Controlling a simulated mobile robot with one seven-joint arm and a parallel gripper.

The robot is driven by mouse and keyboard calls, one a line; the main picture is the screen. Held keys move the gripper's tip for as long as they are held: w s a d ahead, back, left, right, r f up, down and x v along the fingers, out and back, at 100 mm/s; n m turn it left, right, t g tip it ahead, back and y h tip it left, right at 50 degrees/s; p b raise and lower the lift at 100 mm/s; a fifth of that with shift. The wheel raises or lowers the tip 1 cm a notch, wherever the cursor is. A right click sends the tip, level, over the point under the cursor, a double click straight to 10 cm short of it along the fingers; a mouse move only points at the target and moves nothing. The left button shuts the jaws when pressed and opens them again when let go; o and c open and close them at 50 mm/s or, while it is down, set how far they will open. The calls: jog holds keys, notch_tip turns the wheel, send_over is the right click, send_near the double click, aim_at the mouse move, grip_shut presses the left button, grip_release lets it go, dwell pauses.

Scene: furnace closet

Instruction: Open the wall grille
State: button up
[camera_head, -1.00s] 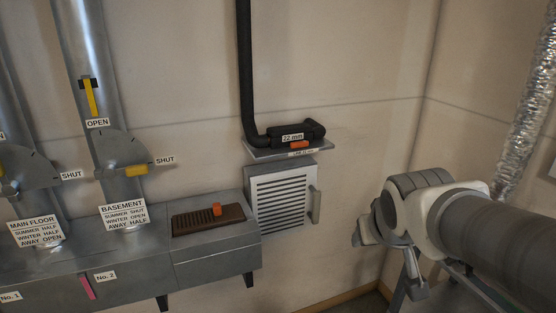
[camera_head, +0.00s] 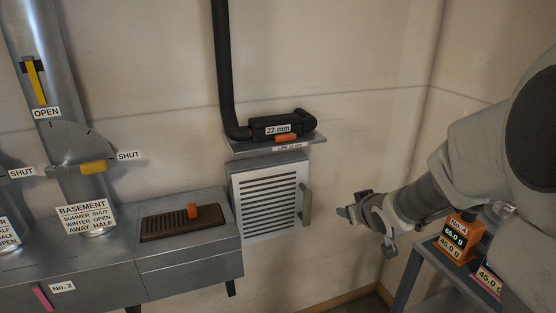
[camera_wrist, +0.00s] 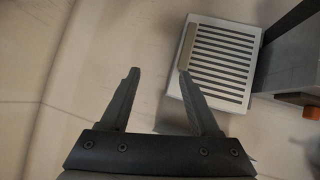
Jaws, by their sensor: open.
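The wall grille (camera_head: 268,203) is a pale panel with dark horizontal slats, set low on the wall, and it looks closed. Its upright grey handle (camera_head: 306,204) stands out along the right edge. My gripper (camera_head: 346,213) is to the right of the handle, apart from it, with the arm coming in from the right. In the wrist view my gripper (camera_wrist: 157,72) is open and empty. The grille (camera_wrist: 222,62) shows there beyond the right finger, turned in the picture, with its handle (camera_wrist: 186,47) near that fingertip. Any contact is not visible.
A shelf (camera_head: 277,145) with a black pipe fitting (camera_head: 283,127) sits just above the grille. A metal duct box (camera_head: 190,263) with a brown register (camera_head: 180,222) stands to its left. A table (camera_head: 412,269) with an orange device (camera_head: 462,238) is at right, below my arm.

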aim_at(309, 206)
jog(key=w+a+f+y+b, duration=0.1)
jog(key=w+a+f, duration=0.1)
jog(key=w+f, duration=0.2)
jog(key=w+a+f+t+y+b, duration=0.1)
jog(key=w+a+f, duration=0.2)
jog(key=w, duration=0.6)
jog(key=w+a+f+y+b, duration=0.1)
jog(key=w+a+f+y, duration=0.1)
jog(key=w+f, duration=0.4)
jog(key=shift+w+a+f+n+t+b, duration=0.25)
jog(key=shift+a+f+n+t+b, duration=0.05)
jog(key=shift+a+n+t, duration=0.1)
grip_shut()
dwell(0.9)
